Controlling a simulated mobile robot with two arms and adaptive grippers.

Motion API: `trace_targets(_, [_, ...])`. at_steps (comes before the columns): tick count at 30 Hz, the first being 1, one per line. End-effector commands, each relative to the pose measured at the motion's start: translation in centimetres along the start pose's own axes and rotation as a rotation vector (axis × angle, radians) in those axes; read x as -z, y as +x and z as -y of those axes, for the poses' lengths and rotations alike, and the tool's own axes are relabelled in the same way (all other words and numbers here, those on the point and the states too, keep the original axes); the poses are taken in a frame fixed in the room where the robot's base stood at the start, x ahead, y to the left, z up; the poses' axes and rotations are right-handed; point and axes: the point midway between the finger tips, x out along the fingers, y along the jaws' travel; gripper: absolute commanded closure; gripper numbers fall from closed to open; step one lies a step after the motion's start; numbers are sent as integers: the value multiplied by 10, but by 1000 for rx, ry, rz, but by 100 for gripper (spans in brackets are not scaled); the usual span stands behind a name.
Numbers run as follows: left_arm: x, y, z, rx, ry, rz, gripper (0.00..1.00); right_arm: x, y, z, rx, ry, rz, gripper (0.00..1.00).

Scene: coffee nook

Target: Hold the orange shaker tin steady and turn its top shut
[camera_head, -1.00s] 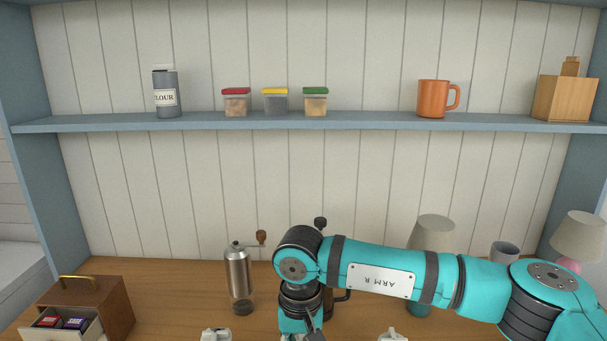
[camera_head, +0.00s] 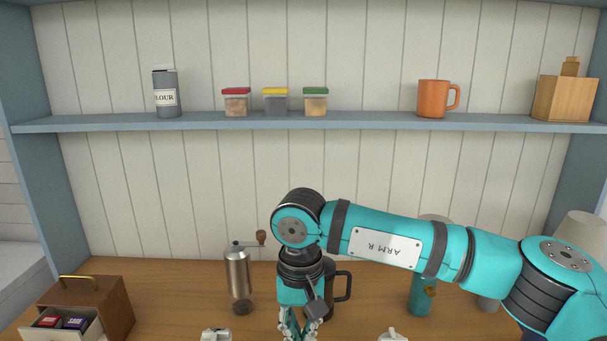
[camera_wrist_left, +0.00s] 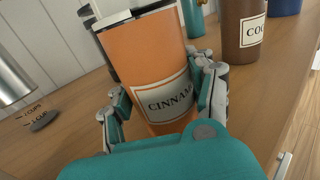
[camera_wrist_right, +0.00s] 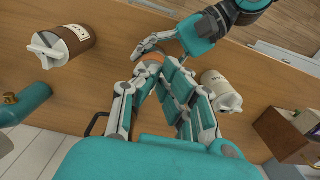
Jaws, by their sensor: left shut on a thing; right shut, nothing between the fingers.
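The orange shaker tin (camera_wrist_left: 150,70), with a label reading "CINNA…", stands tilted in the left wrist view. My left gripper (camera_wrist_left: 165,105) is shut around its body, one finger on each side. Its pale top (camera_wrist_left: 122,14) is cut by the frame edge. In the right wrist view a sliver of the orange tin (camera_wrist_right: 152,57) shows beyond my right fingertips, and my left gripper (camera_wrist_right: 165,45) reaches in from above. My right gripper (camera_wrist_right: 150,72) is shut with nothing between its fingers, over the tin; contact with the top cannot be told. It points down in the head view (camera_head: 292,328).
A brown jar (camera_wrist_left: 243,35) and a white canister (camera_wrist_right: 218,88) stand near the tin. A metal grinder (camera_head: 238,278) and a dark pot with a handle (camera_head: 343,287) are behind. A wooden drawer box (camera_head: 98,303) is at left. The shelf (camera_head: 370,123) runs above.

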Motion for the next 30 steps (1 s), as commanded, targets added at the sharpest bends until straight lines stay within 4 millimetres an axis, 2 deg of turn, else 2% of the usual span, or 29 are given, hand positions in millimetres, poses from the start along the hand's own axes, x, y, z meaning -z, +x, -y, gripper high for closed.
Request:
trace_targets(4, [1,0,0,0,0,-2,82,-1,-8,-6,-3,-1,-8,100])
trace_targets(9, [1,0,0,0,0,-1,82,-3,-7,-8,-1,1,-2,100])
trace_targets(24, [0,0,0,0,0,-1,82,-3,49,-8,0,2,0,100])
trace_targets(30, [0,0,0,-1,0,-1,82,-3,60,-8,0,2,0,100])
